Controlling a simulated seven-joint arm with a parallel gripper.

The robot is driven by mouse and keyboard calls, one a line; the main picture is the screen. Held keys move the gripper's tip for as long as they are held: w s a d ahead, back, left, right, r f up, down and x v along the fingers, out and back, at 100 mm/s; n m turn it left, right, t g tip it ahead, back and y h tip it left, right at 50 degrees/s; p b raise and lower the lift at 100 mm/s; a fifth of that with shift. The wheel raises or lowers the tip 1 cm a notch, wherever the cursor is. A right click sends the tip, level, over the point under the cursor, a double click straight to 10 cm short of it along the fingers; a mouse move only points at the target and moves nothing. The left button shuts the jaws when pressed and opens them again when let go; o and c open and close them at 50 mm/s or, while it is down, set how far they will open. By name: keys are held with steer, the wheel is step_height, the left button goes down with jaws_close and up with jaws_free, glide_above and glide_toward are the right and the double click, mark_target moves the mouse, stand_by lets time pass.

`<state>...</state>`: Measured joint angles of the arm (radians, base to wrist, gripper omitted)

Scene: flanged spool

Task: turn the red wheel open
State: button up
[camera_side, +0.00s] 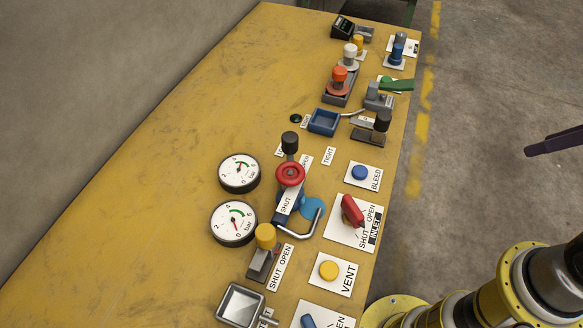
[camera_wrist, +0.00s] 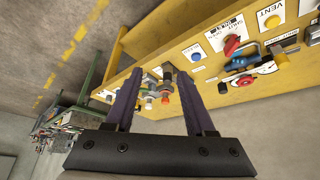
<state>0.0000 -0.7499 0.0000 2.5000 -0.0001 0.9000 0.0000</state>
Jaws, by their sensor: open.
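The red wheel (camera_side: 290,174) is a small round handwheel on a blue valve body (camera_side: 292,206) with a label reading SHUT, near the middle of the yellow bench. In the wrist view the red wheel (camera_wrist: 243,81) is at the right, partly seen beside the blue body. My gripper (camera_wrist: 160,76) is open and empty, with its two dark fingers well apart. In the side view only a dark finger (camera_side: 553,143) shows at the right edge, over the floor and well away from the wheel.
A red inlet lever (camera_side: 352,211), a black knob (camera_side: 290,142) and a yellow knob (camera_side: 266,236) stand close around the wheel. Two dial gauges (camera_side: 239,173) lie to its left. Several other knobs fill the far end. The bench's left part (camera_side: 150,190) is clear.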

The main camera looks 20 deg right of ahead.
steer(key=o, duration=0.5)
steer(key=shift+m, duration=0.4)
steer(key=shift+c, duration=0.2)
steer(key=shift+o, duration=1)
steer(key=shift+s+r+m, duration=0.1)
steer(key=shift+s+m, duration=0.05)
steer(key=shift+m, duration=0.55)
steer(key=w+a+r+m+g, duration=0.1)
steer(key=w+a+r+m, duration=0.4)
steer(key=w+r+m, duration=0.55)
steer(key=g, duration=0.5)
glide_above(290, 171)
step_height(290, 171, down, 14)
steer(key=shift+n, duration=0.35)
step_height(290, 171, down, 13)
steer(key=shift+r, duration=0.1)
